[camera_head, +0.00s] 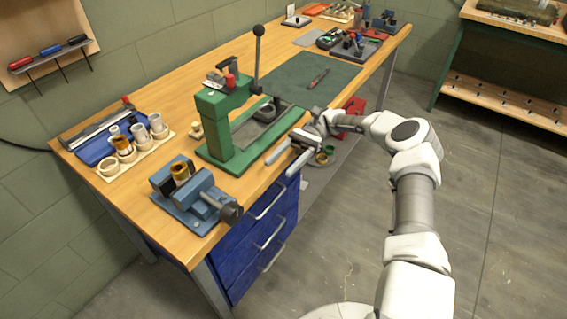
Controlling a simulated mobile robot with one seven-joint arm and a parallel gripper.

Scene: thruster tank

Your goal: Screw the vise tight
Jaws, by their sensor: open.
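A blue vise (195,197) stands at the near left corner of the wooden workbench. A brass-coloured cylinder (181,174) sits upright at its jaws; I cannot tell whether the jaws touch it. The vise's dark screw end (231,213) points toward the bench's front edge. My gripper (283,164) is open and appears empty, near the front edge to the right of the vise, with its two fingers pointing left. It is apart from the vise and its screw end.
A green press (222,130) with an upright lever stands behind the vise, close to my gripper. A wooden rack (138,152) of rings and cylinders lies at the left. Blue drawers (250,245) are below the bench edge.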

